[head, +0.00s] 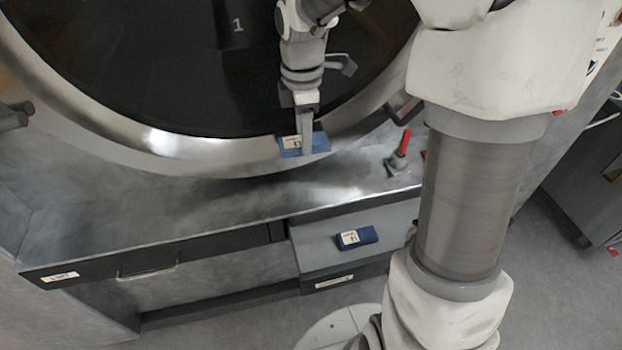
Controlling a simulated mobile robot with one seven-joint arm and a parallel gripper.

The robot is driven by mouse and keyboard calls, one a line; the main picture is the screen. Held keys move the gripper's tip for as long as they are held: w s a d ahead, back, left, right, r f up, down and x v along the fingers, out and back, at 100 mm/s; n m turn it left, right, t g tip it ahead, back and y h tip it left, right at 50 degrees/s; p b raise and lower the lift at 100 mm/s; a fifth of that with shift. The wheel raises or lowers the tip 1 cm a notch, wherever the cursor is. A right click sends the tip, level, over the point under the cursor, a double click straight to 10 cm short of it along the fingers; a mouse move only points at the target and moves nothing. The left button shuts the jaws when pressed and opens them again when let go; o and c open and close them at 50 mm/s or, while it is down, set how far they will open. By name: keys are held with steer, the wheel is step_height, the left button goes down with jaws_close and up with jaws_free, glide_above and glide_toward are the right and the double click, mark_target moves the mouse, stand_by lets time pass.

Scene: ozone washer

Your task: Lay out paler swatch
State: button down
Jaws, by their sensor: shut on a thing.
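My gripper (306,138) is shut on a blue swatch (318,144) with a white label, in front of the lower rim of the round washer door. This swatch looks the paler of the two. A darker blue swatch (367,235), also with a white label, lies on the grey top of a box-like unit or pulled-out drawer (322,256) below the ledge. The fingers partly cover the held swatch. I cannot tell exactly how far it is from the metal behind it.
The round door (180,142) has a metal rim and dark glass. A grey ledge (150,218) runs below it, with a red-handled valve (402,145) at its right. A closed-looking dark drawer (195,258) is at left. Grey top is bare around the darker swatch.

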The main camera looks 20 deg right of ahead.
mark_target(303, 194)
steer(key=shift+w+a+r, duration=0.1)
steer(key=shift+w+r, duration=0.25)
steer(key=shift+r, duration=0.5)
step_height(303, 194, down, 18)
steer(key=shift+w+r+b, duration=0.1)
steer(key=shift+r+b, duration=0.15)
steer(key=shift+b, duration=0.95)
steer(key=shift+f, duration=0.1)
steer(key=c, duration=0.6)
jaws_free()
